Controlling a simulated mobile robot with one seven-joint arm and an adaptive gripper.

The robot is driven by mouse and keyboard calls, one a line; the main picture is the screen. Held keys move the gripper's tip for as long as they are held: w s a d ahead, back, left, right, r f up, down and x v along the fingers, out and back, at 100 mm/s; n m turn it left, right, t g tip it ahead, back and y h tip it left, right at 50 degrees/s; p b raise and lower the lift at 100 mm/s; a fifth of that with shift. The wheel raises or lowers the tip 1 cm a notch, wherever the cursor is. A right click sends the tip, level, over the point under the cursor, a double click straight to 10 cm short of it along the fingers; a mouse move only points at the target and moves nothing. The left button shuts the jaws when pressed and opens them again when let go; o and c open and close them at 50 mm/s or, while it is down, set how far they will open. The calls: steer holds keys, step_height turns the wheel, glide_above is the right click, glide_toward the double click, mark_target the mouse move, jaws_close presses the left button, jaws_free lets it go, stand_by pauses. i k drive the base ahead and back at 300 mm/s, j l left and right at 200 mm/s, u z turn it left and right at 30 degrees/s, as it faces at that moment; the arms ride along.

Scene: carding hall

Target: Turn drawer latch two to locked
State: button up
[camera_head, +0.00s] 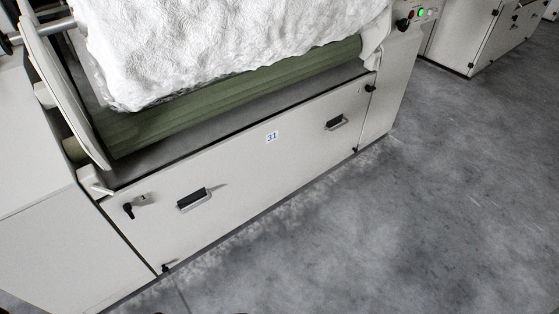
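A light grey drawer front (250,165) with a label "31" (272,137) spans the lower part of the machine. A black latch lever (128,210) sits at its upper left and points downward, beside a small plate (143,199) whose marking is too small to read. Small black fittings show at the lower left (165,268), upper right (370,88) and lower right (355,150). I cannot tell which of these is drawer latch two, or which position is locked. My gripper is not in view.
Two recessed pull handles (194,200) (337,123) are on the front. White fibre (220,45) lies over a green roller (240,95) above. A panel with a green light (421,12) is at the upper right. The grey floor (430,210) before the machine is clear.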

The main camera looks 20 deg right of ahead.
mark_target(369, 89)
steer(key=i+j+z, duration=0.1)
steer(key=z, duration=0.4)
steer(key=i+j+z, duration=0.2)
steer(key=z, duration=0.3)
steer(key=i+j+z, duration=0.1)
steer(key=j+z, duration=0.2)
steer(key=z, duration=0.15)
steer(key=i+l+u, duration=0.1)
steer(key=u, duration=0.25)
steer(key=l+u, duration=0.35)
steer(key=i+l+u, duration=0.15)
steer(key=l, duration=0.2)
steer(key=l+u, duration=0.15)
steer(key=l, duration=0.2)
steer(key=i+l+u, duration=0.2)
steer(key=l, duration=0.2)
steer(key=l+u, duration=0.2)
steer(key=l, duration=3.5)
steer(key=i+u, duration=0.05)
steer(key=i, duration=0.05)
